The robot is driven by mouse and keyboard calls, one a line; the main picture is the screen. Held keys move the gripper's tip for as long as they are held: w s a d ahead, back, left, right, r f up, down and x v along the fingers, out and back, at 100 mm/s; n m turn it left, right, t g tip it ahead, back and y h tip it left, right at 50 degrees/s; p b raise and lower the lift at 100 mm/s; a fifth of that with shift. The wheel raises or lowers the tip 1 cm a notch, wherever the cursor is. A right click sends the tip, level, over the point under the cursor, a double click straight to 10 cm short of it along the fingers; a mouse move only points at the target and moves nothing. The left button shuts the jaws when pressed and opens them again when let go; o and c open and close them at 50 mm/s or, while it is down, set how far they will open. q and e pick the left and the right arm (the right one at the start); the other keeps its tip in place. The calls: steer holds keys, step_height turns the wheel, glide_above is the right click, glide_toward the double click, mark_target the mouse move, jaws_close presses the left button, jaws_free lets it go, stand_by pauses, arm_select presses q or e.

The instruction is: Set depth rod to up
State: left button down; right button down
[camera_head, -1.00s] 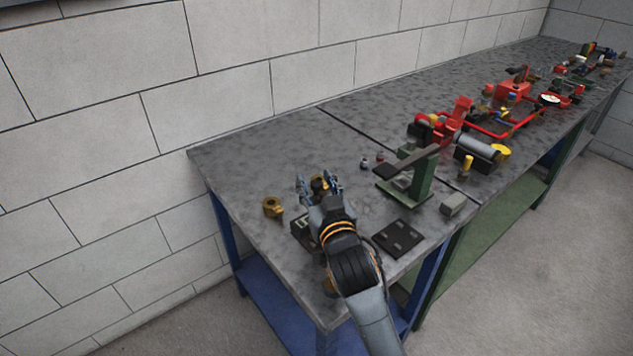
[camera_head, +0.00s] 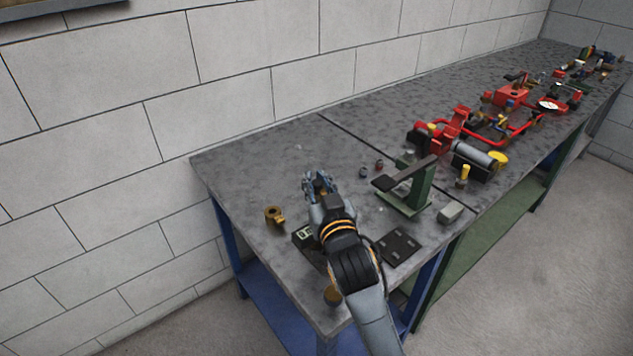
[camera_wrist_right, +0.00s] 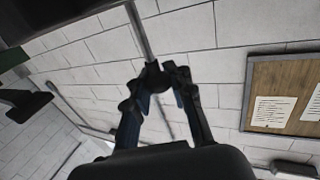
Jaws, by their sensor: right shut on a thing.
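My right gripper (camera_head: 318,181) is over the near left part of the bench. Its fingers also show in the right wrist view (camera_wrist_right: 162,82), closed around the dark round end of a thin grey rod, which I take as the depth rod (camera_wrist_right: 141,32). The rod runs from the fingertips to a dark body at the top left of that view. In the head view the gripper covers the rod, so its position is hard to tell there. My left gripper is not in view.
A green stand with a dark arm (camera_head: 404,174) is right of my gripper. A brass fitting (camera_head: 273,215) lies to its left, and a dark plate (camera_head: 399,246) near the front edge. Red pump parts (camera_head: 455,124) stand farther back. A noticeboard (camera_wrist_right: 285,95) hangs on the wall.

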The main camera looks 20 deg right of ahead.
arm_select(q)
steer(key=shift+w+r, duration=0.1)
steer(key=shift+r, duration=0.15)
arm_select(e)
steer(key=shift+r, duration=0.35)
steer(key=c, duration=1.4)
jaws_free()
steer(key=shift+o, duration=1.2)
steer(key=shift+s+r, duration=0.1)
steer(key=shift+s, duration=0.05)
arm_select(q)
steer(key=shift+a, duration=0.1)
arm_select(e)
steer(key=shift+s, duration=0.1)
steer(key=shift+s, duration=0.4)
steer(key=s, duration=1.1)
steer(key=shift+a, duration=0.3)
steer(key=shift+s, duration=0.1)
